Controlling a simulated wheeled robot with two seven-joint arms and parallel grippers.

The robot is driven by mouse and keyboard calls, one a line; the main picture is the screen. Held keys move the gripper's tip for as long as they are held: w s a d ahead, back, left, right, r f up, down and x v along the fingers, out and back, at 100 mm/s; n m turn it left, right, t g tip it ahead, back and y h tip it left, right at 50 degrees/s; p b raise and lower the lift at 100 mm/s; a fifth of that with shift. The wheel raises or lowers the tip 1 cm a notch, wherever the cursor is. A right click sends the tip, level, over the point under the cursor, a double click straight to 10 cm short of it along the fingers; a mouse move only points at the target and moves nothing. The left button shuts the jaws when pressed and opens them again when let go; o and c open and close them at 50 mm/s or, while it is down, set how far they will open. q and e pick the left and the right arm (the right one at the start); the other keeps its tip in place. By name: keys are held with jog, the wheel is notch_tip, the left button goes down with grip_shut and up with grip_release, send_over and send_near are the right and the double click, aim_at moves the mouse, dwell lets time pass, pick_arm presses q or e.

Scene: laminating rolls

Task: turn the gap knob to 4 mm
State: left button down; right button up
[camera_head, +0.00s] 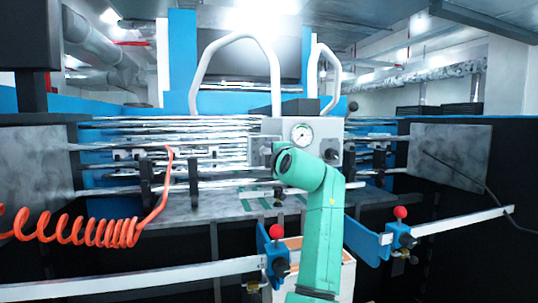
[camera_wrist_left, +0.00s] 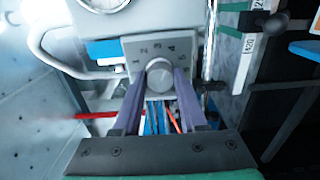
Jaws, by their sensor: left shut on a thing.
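The gap knob (camera_wrist_left: 159,76) is a round grey knob on a grey dial plate (camera_wrist_left: 132,46) in the left wrist view. The plate carries the numbers 1 to 5 in an arc above the knob. My left gripper (camera_wrist_left: 160,88) has one finger on each side of the knob and is shut on it. I cannot make out which number the knob points to. In the head view my green left arm reaches up to the machine, and its gripper (camera_head: 276,147) is mostly hidden behind the wrist. The knob is hidden there. My right gripper is in neither view.
A round pressure gauge (camera_head: 301,134) sits on the grey box just beside my wrist. A coiled orange hose (camera_head: 100,232) hangs at the left. Blue clamps with red balls (camera_head: 401,213) stand on the front rails. Horizontal rollers (camera_head: 120,165) lie behind.

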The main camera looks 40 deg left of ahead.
pick_arm(q)
jog(key=shift+r, duration=0.25)
jog(key=c, duration=0.8)
grip_release()
jog(key=o, duration=0.4)
jog(key=shift+c, duration=0.2)
jog(key=b+v, duration=0.5)
jog(key=v, duration=0.9)
jog(key=shift+d+f, duration=0.15)
jog(key=shift+f, duration=0.05)
